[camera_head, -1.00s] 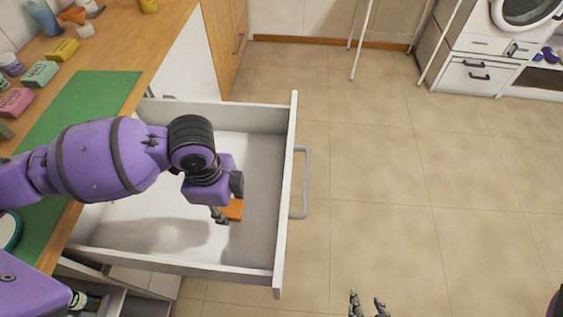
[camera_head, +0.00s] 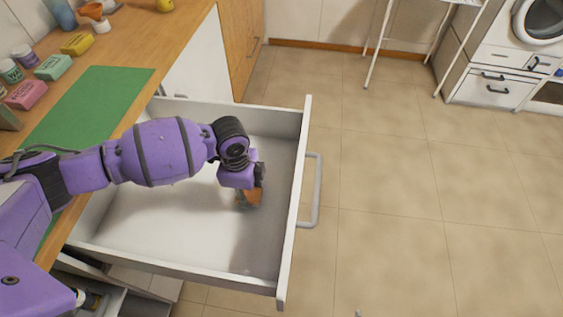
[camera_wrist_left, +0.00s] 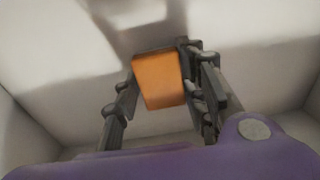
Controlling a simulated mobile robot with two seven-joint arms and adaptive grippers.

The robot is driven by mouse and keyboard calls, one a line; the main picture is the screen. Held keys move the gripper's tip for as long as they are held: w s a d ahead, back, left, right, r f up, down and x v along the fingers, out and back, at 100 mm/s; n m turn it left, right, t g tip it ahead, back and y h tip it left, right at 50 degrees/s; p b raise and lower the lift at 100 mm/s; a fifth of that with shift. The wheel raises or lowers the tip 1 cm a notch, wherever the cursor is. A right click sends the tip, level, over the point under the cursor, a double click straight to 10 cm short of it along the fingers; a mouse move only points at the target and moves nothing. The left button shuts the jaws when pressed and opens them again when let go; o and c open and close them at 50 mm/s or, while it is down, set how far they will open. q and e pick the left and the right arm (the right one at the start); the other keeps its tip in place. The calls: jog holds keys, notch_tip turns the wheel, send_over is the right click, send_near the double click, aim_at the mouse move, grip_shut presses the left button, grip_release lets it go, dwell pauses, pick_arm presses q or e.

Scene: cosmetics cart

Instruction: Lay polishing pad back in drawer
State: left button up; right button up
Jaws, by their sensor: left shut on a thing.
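The polishing pad (camera_head: 253,196) is a small orange block. My left gripper (camera_head: 244,202) is shut on it, inside the open white drawer (camera_head: 150,222), near the drawer's front panel. In the left wrist view the orange pad (camera_wrist_left: 158,82) sits between the two dark fingers, with the pale drawer floor beyond it. The head view does not show clearly whether the pad touches the floor. Of my right gripper only a tiny tip (camera_head: 358,313) shows at the bottom edge.
The drawer floor around the pad looks bare. A wooden counter (camera_head: 150,50) with a green mat (camera_head: 85,110) runs along the left, holding soap-like blocks and jars. The drawer's front panel (camera_head: 297,200) and handle stand to the right, with open tiled floor beyond.

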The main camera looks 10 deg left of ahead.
pick_arm(q)
jog(key=shift+f, duration=0.2)
jog(key=o, duration=1.2)
jog(key=shift+r, duration=0.1)
notch_tip(320, 180, up, 12)
jog(key=p, duration=0.1)
jog(key=shift+s+a, duration=0.15)
jog(key=shift+a, duration=0.1)
jog(key=shift+r, duration=0.1)
